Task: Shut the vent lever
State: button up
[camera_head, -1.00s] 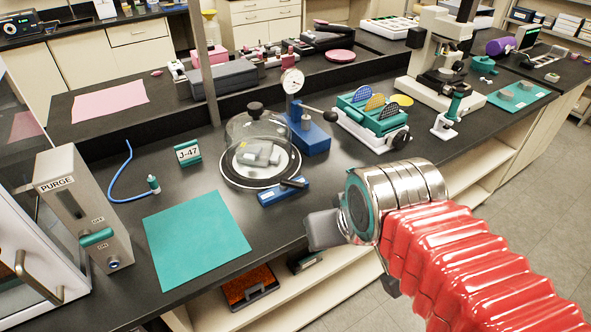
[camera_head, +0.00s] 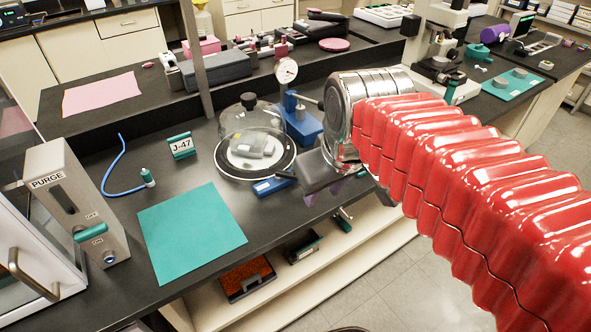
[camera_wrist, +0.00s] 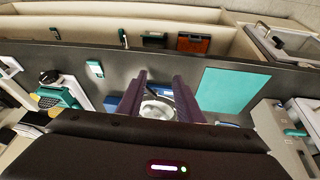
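A blue block (camera_head: 272,186) sits at the front of the bell jar base, near the bench edge. The dark lever on it is mostly hidden behind my gripper in the head view, so its position is unclear. The glass bell jar (camera_head: 250,125) with a black knob stands behind the block. My gripper (camera_head: 320,184) hovers to the right of the block. In the wrist view its two purple fingers (camera_wrist: 160,80) are spread with nothing held. Part of the blue block (camera_wrist: 156,90) and the jar's pale base (camera_wrist: 157,109) show between them.
A blue dial-gauge stand (camera_head: 300,120) is close behind my gripper. The PURGE box (camera_head: 75,200) with a teal handle stands at far left.

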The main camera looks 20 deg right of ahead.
jog(key=w+r+n+g, duration=0.2)
jog(key=w+n, duration=0.2)
jog(key=w, duration=0.6)
jog(key=n+g, duration=0.2)
jog(key=n, duration=0.3)
send_over(288, 175)
jog(key=s+d, duration=0.2)
notch_tip(288, 175, down, 2)
jog(key=shift+w+d+f, duration=0.15)
jog(key=shift+w+f, duration=0.2)
jog(key=shift+w, duration=0.35)
jog(key=shift+f, duration=0.1)
notch_tip(288, 175, down, 14)
jog(key=shift+r, duration=0.2)
